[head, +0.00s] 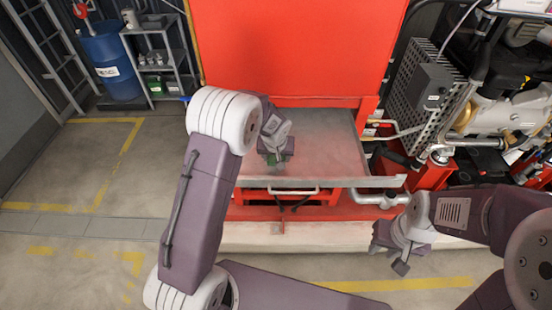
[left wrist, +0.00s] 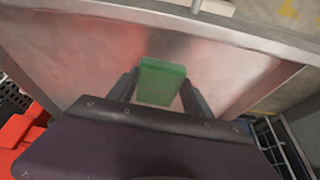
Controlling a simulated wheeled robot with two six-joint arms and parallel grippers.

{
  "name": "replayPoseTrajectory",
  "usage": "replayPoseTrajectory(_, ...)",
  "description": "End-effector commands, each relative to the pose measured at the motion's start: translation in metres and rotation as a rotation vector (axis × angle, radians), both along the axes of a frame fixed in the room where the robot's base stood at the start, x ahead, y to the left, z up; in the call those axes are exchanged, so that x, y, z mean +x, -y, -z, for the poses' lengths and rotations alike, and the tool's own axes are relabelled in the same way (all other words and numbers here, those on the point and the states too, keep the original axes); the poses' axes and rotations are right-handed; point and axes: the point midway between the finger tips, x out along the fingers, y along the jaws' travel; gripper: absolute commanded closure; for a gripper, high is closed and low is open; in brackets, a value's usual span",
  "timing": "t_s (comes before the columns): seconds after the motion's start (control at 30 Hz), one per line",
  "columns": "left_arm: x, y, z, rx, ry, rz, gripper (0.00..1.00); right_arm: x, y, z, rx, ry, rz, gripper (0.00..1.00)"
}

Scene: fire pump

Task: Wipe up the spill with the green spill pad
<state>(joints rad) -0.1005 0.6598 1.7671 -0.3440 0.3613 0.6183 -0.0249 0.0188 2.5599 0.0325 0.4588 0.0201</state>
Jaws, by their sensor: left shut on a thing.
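The green spill pad (left wrist: 161,82) is between the two fingers of my left gripper (left wrist: 163,90), which is shut on it. In the head view the left gripper (head: 273,160) is over the left part of the grey metal tray (head: 325,155), and only a little green of the pad (head: 270,161) shows below it. I cannot tell whether the pad touches the tray. No clear outline of the spill shows; the tray has a reddish sheen. My right gripper (head: 398,260) is empty in front of the tray's right corner; its finger opening is unclear.
A large red panel (head: 295,45) rises behind the tray. Engine parts and pipes (head: 490,110) crowd the right. A blue drum (head: 110,60) and a shelf (head: 160,60) stand at the back left. Floor at left is clear.

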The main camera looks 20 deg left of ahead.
Motion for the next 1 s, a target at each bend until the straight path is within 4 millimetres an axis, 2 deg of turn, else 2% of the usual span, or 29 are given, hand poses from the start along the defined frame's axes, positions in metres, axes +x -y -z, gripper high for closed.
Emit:
replayPoseTrajectory(0.1, 0.001, -0.001, -0.016, -0.001, 0.002, -0.001, 0.86, 0.0, 0.0, -0.013, 0.0, 0.0, 0.0, 0.68)
replayPoseTrajectory(0.5, 0.003, -0.003, -0.048, 0.0, 0.002, -0.001, 0.86, 0.0, 0.0, -0.038, 0.0, 0.0, 0.0, 0.68)
replayPoseTrajectory(1.0, 0.003, -0.003, -0.048, -0.001, 0.002, -0.001, 0.86, 0.0, 0.0, -0.038, 0.0, 0.0, 0.0, 0.68)
